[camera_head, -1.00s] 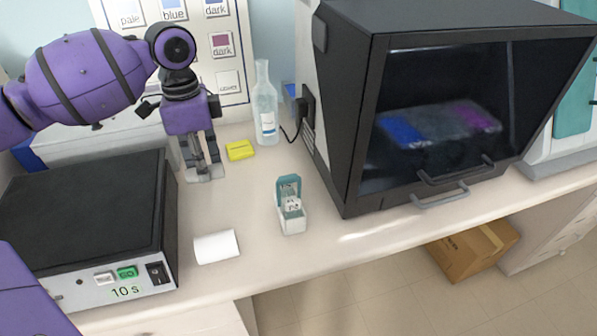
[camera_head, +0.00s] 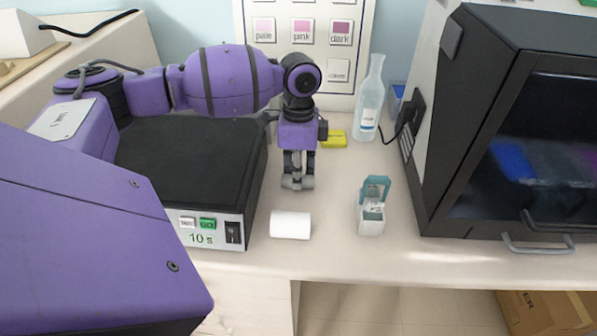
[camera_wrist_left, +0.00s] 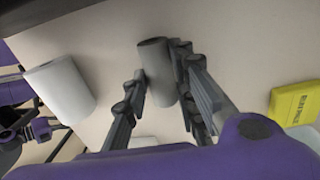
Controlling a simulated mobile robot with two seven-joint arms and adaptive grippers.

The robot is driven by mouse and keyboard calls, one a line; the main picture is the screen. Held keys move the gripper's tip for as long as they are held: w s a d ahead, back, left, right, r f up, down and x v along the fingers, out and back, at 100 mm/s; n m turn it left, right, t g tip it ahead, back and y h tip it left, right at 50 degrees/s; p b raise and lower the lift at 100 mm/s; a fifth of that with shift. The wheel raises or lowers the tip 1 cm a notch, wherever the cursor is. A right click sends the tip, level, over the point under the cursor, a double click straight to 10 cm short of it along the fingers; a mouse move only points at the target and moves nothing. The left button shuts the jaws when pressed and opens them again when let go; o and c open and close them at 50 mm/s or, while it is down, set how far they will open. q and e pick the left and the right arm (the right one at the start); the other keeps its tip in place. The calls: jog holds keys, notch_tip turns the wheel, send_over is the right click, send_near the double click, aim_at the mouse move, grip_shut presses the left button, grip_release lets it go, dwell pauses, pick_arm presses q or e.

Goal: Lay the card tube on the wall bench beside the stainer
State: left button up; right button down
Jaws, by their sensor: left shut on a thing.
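My left gripper (camera_head: 298,180) points down over the pale bench (camera_head: 330,215), to the right of the black-topped box marked "10 s" (camera_head: 190,165). In the left wrist view its fingers (camera_wrist_left: 165,95) are shut on a grey tube (camera_wrist_left: 155,60), most likely the card tube. In the head view the tube shows only as a small grey piece at the fingertips. It is at or just above the bench; I cannot tell if it touches. My right gripper is not in view. No label shows which machine is the stainer.
A white roll (camera_head: 290,225) lies in front of the gripper. A yellow pack (camera_head: 334,139), a clear bottle (camera_head: 369,100) and a small teal-lidded box (camera_head: 372,207) stand to the right. A large dark-windowed hood (camera_head: 480,120) fills the right side.

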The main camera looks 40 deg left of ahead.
pick_arm(q)
jog(key=o, duration=0.9)
jog(key=shift+c, duration=0.2)
notch_tip(320, 180, up, 12)
jog(key=w, duration=0.1)
jog(key=shift+a, duration=0.3)
jog(key=shift+r, duration=0.1)
